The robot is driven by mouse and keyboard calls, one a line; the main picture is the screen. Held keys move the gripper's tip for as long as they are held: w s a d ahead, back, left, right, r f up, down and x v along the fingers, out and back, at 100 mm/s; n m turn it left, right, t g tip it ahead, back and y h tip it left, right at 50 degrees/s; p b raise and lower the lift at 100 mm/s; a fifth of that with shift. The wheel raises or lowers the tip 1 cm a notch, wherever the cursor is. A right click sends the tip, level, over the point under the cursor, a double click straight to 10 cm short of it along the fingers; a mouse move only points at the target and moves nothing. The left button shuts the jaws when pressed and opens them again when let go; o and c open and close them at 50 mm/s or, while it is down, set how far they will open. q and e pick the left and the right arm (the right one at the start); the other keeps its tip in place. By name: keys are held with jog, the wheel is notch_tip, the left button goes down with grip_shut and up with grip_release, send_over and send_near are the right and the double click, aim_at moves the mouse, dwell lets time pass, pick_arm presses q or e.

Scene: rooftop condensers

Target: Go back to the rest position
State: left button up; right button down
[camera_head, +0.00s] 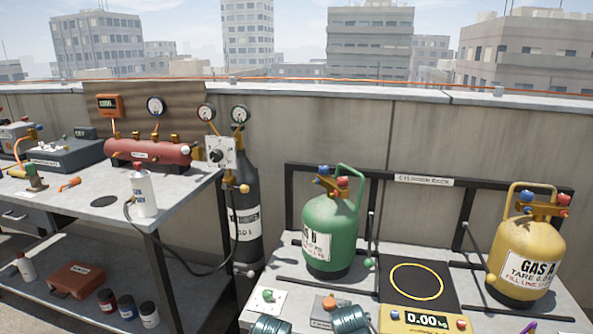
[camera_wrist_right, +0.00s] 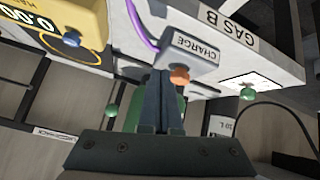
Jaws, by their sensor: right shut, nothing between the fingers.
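My right gripper (camera_wrist_right: 165,80) is in the right wrist view, its two dark fingers together with nothing between them. Their tips appear just short of, or overlapping, the grey box labelled CHARGE (camera_wrist_right: 190,55) with its orange knob (camera_wrist_right: 180,76); I cannot tell whether they touch. This box also shows in the head view (camera_head: 330,315), near the front of the right bench.
A green cylinder (camera_head: 330,230) and a yellow cylinder (camera_head: 525,255) stand on the right bench, with a scale (camera_head: 425,320) between them. On the left bench are a red manifold (camera_head: 148,152) and a white bottle (camera_head: 143,192). A dark nitrogen cylinder (camera_head: 246,205) stands between the benches.

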jog(key=s+a+f+n+g, duration=0.25)
jog(key=s+a+g, duration=0.2)
jog(key=s, duration=0.45)
jog(key=s+a+f+n+g, duration=0.1)
jog(key=s+a+f+g, duration=0.35)
jog(key=s, duration=0.45)
notch_tip(320, 180, up, 34)
jog(key=p, duration=3.3)
jog(key=shift+w+y, duration=0.15)
jog(key=shift+y, duration=0.15)
jog(key=shift+d, duration=0.1)
jog(key=shift+d, duration=0.1)
